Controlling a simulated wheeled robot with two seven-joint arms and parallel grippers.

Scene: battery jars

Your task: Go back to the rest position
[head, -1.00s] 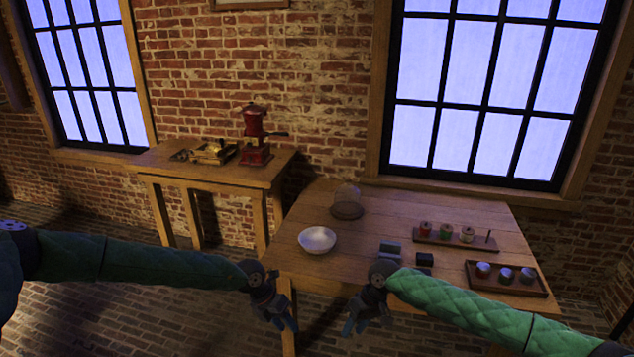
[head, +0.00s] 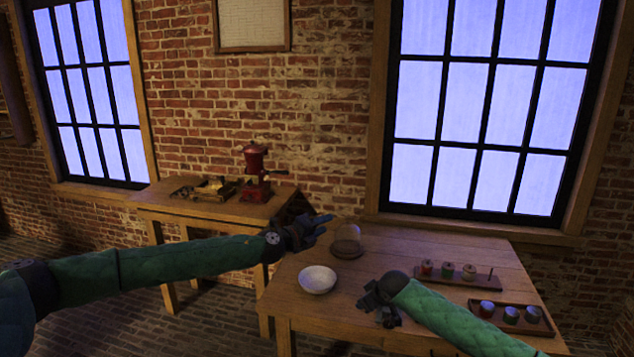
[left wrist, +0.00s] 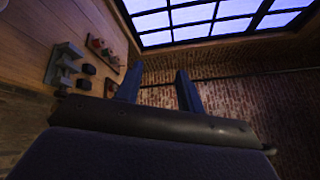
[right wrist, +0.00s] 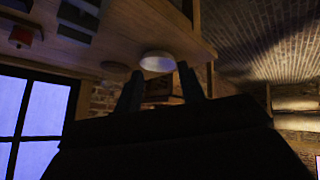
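My left gripper (head: 322,228) is raised in the head view, pointing right, just left of the glass dome (head: 347,240) in the picture. Its two fingers stand apart with nothing between them in the left wrist view (left wrist: 157,80). My right gripper (head: 374,303) shows in front of the table, right of the white bowl (head: 318,280). Its fingers are also apart and empty in the right wrist view (right wrist: 160,82), where the bowl (right wrist: 158,61) shows beyond them. Each forearm hides part of the scene.
The wooden table (head: 430,253) bears a rack of spools (head: 458,284) and a tray of jars (head: 503,318). Dark blocks (left wrist: 86,77) show in the left wrist view. A side table (head: 205,208) holds a red grinder (head: 255,175) and brass gear (head: 213,188).

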